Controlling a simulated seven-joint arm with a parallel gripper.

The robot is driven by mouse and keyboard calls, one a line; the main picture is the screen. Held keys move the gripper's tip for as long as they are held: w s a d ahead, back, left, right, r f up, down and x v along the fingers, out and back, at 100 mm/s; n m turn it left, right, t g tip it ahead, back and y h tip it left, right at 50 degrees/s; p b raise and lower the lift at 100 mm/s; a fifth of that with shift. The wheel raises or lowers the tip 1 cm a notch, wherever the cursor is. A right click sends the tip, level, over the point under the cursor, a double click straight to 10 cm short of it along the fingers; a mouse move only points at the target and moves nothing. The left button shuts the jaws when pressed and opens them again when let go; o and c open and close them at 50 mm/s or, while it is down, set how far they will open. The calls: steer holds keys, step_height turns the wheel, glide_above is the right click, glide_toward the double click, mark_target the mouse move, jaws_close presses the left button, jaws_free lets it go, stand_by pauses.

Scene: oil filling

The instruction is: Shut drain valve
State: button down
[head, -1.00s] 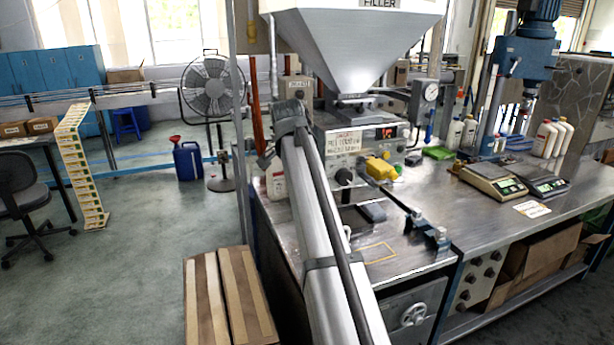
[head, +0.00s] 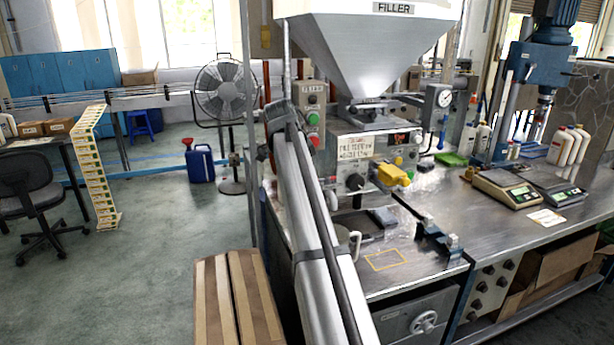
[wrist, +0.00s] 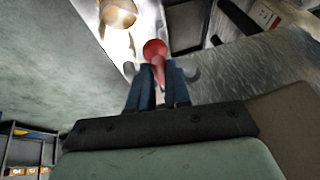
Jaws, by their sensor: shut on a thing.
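In the wrist view my gripper (wrist: 156,88) is shut on a red handle with a round red knob (wrist: 155,48). The handle's stem runs down between the two dark blue fingers. I take this handle for the drain valve's lever, but no label shows. A pale cylindrical part (wrist: 118,13) is just beyond it at upper left. In the head view my gripper and this handle are hidden behind my arm and the filler bench. I cannot tell how far the valve is turned.
The filler hopper (head: 372,45) stands over the steel bench (head: 440,225), with a yellow nozzle part (head: 392,174) in front. A handwheel (head: 424,322) is on the bench front. Two scales (head: 506,187) (head: 554,185) stand at right.

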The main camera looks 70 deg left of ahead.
steer(key=c, duration=1.1)
jaws_free()
steer(key=v, duration=1.3)
steer(key=shift+s+d+r, duration=0.1)
steer(key=shift+s+r, duration=0.15)
steer(key=shift+r, duration=0.1)
